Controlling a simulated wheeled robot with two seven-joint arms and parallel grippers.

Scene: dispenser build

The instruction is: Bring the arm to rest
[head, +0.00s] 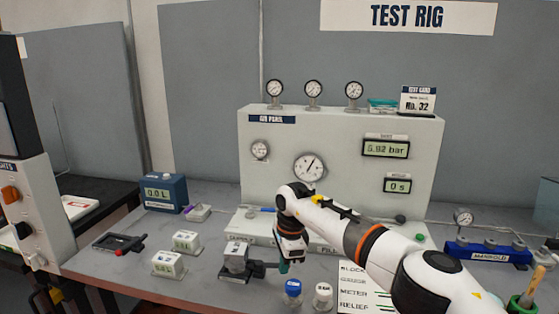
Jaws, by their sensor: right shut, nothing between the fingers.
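My right arm reaches in from the lower right across the bench. My right gripper (284,267) points down in front of the air panel (270,170) and is shut and empty. Its fingertips are just right of a grey block (235,258) with a dark handle, and behind a blue-capped jar (292,290). I cannot tell whether the fingers touch the handle. My arm hides part of the panel's front ledge and part of a printed list (353,275). My left gripper is not in view.
Beside the blue-capped jar stands a white-capped one (322,294). To the left are two small meters (186,241), a red-and-black tool (119,243) and a blue display box (165,193). A blue manifold (488,253) stands at right. Bare bench shows at front left.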

